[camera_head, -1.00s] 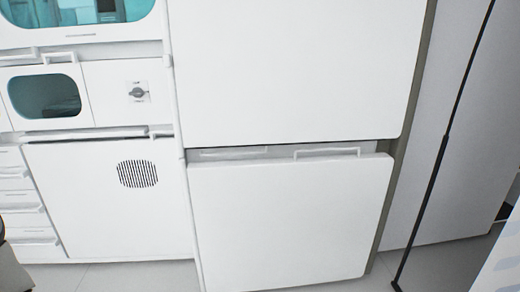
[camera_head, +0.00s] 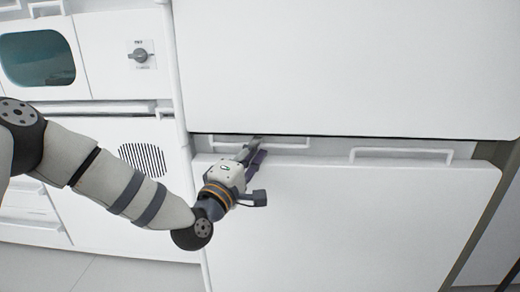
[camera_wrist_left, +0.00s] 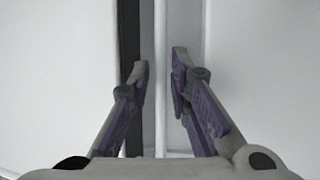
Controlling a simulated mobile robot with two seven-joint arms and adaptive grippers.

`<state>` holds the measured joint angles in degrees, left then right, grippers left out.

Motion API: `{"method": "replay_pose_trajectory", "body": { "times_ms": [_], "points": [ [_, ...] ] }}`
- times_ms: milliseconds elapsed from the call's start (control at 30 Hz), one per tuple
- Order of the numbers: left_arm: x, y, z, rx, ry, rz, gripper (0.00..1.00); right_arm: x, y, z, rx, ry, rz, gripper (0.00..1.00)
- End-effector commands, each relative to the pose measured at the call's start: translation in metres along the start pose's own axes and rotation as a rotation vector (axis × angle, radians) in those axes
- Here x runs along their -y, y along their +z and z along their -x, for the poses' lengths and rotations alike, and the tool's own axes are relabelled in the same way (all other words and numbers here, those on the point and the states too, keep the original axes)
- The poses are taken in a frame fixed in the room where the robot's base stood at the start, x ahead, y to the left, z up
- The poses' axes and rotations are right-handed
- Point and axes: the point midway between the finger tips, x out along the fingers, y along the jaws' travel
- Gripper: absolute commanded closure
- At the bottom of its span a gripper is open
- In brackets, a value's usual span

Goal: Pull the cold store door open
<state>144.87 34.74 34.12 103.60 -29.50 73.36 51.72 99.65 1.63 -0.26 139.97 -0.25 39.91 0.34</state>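The white cabinet has a large upper door (camera_head: 345,65) and a lower door (camera_head: 350,225), both looking shut. I cannot tell which one is the cold store door. A recessed gap between them holds two pale bar handles, a right one (camera_head: 402,151) and a left one (camera_head: 290,144) partly behind my gripper. My left gripper (camera_head: 254,150) reaches into the gap at the left handle. In the left wrist view its fingers (camera_wrist_left: 160,75) are apart, with a pale bar (camera_wrist_left: 160,110) between them and small gaps at its sides. My right gripper is not in view.
To the left stands a white unit with a dark window (camera_head: 37,58), a knob (camera_head: 139,55) and a round vent grille (camera_head: 143,160). Grey floor (camera_head: 70,270) shows at the lower left. The front of the lower door is clear right of my arm.

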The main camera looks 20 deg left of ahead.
Motion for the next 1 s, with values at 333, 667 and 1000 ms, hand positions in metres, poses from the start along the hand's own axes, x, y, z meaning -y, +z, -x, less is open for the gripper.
{"method": "replay_pose_trajectory", "body": {
  "times_ms": [333, 667, 1000],
  "points": [
    [0.001, 0.0, -0.024, 0.0, -0.002, 0.0, 0.82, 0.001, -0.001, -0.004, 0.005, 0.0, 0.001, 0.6],
    [0.001, 0.0, -0.023, 0.0, -0.002, 0.0, 1.0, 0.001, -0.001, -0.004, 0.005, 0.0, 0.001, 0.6],
    [0.002, 0.003, -0.026, -0.003, -0.002, 0.0, 1.0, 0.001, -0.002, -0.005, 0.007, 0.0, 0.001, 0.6]
  ]
}}
